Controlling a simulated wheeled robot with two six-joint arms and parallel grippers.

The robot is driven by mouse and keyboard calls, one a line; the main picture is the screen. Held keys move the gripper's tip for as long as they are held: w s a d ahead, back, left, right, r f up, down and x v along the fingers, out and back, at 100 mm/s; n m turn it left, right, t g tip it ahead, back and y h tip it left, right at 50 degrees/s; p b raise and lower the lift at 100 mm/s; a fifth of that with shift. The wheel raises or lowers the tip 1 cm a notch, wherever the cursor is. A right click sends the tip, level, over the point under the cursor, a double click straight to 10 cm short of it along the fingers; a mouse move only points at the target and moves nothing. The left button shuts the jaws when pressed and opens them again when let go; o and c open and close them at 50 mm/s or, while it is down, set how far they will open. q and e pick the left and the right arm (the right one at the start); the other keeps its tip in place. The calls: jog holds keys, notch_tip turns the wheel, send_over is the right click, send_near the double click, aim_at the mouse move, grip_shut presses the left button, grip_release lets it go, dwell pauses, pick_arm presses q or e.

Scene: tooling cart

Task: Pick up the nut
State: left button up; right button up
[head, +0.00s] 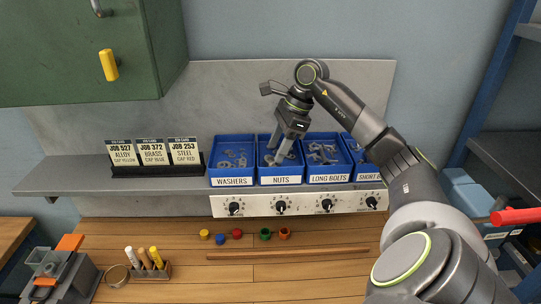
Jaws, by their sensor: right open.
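The blue bin labelled NUTS (280,180) stands on the grey shelf, between the WASHERS bin and the LONG BOLTS bin. Small grey metal pieces show inside it, but I cannot make out a single nut clearly. My right arm reaches in from the right, and my right gripper (279,158) points down into the NUTS bin. Its fingers are open and hide part of the bin's contents. I cannot tell whether the fingertips touch any piece. My left gripper is not in view.
Beside it are the WASHERS bin (232,182), LONG BOLTS bin (329,179) and a partly hidden bin. Job cards (152,153) stand left. A knob panel (300,204) is below. Several coloured caps (237,233) and a marker holder (150,272) lie on the wooden top.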

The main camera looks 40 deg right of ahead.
aim_at(271, 162)
jog(key=shift+p+x, duration=0.45)
jog(key=shift+x, duration=0.8)
jog(key=shift+c, duration=0.2)
jog(key=c, duration=1)
jog(key=shift+c, duration=0.2)
